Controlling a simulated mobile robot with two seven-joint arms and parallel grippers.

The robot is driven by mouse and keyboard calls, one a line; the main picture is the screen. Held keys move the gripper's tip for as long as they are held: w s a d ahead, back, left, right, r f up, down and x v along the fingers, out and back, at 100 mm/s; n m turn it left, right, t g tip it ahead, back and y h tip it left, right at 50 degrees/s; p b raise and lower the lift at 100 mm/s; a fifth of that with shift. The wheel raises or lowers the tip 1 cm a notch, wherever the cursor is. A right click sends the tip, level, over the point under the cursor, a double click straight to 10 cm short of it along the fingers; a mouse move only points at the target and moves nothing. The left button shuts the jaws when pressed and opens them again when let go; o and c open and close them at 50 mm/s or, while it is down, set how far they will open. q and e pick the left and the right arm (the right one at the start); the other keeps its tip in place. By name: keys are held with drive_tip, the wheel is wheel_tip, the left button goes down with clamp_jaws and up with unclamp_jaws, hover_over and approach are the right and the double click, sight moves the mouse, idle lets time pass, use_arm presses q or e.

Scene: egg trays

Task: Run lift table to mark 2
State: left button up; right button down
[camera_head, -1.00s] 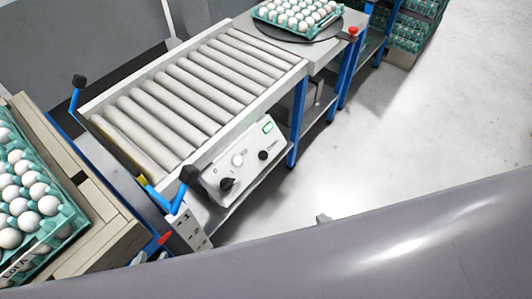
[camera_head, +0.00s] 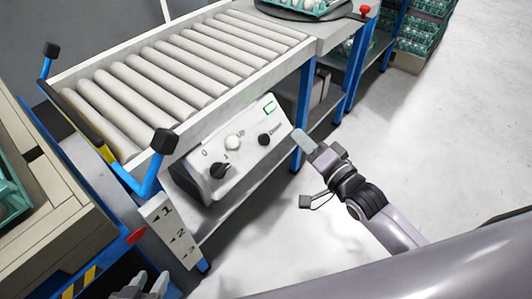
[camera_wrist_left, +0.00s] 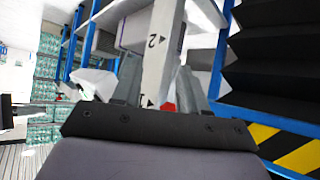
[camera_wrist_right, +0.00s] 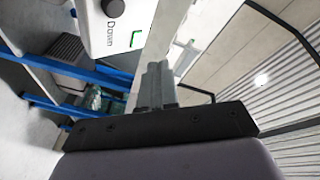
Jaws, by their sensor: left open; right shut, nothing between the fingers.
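The control panel (camera_head: 235,150) on the roller table's side has a dark knob marked 0 and 1, a white UP button (camera_head: 233,142), a black Down button (camera_head: 265,140) and a green display (camera_head: 270,107). My right gripper (camera_head: 300,137) is shut and empty, just right of the Down button; a gap is visible. A red pointer (camera_head: 137,236) sits left of the plate, nearest mark 1. My left gripper (camera_head: 148,284) is open and empty below it. Black bellows (camera_wrist_left: 280,60) show in the left wrist view.
The roller conveyor (camera_head: 175,75) has blue handles with black knobs (camera_head: 164,141) at its near end. A wooden-looking platform (camera_head: 60,200) with a tray edge is at left. An egg tray (camera_head: 315,8) sits on a disc at the top. Floor at right is clear.

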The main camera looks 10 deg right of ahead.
sight(264, 140)
use_arm(q)
drive_tip(key=shift+w+f, duration=0.1)
drive_tip(key=shift+f, duration=0.2)
use_arm(e)
drive_tip(key=shift+w+r+m+y, duration=0.15)
drive_tip(key=shift+w+m+y, duration=0.15)
drive_tip(key=shift+w, duration=0.15)
use_arm(q)
drive_tip(key=shift+w+d+r+m+t+h+b, duration=0.25)
drive_tip(key=shift+w+d+h+b, duration=0.15)
drive_tip(key=shift+d+b, duration=0.7)
drive_tip(key=shift+w+d+r+m+t+h+b, duration=0.25)
drive_tip(key=shift+w+d+b, duration=0.3)
drive_tip(key=shift+b, duration=1.05)
drive_tip(key=shift+w+d+r+m+t+h+b, duration=0.2)
drive_tip(key=shift+w+d+t+h+b, duration=0.15)
drive_tip(key=shift+d+b, duration=0.8)
use_arm(e)
drive_tip(key=shift+w+a+f, duration=0.65)
drive_tip(key=shift+w+f, duration=0.2)
drive_tip(key=shift+f, duration=0.15)
drive_tip(key=shift+w+a+f, duration=0.7)
drive_tip(key=shift+w+f, duration=0.15)
drive_tip(key=shift+f, duration=0.15)
drive_tip(key=shift+w+a+f, duration=0.65)
drive_tip(key=shift+w+f, duration=0.2)
drive_tip(key=shift+f, duration=0.15)
use_arm(q)
drive_tip(key=shift+a, duration=0.25)
drive_tip(key=shift+f, duration=0.1)
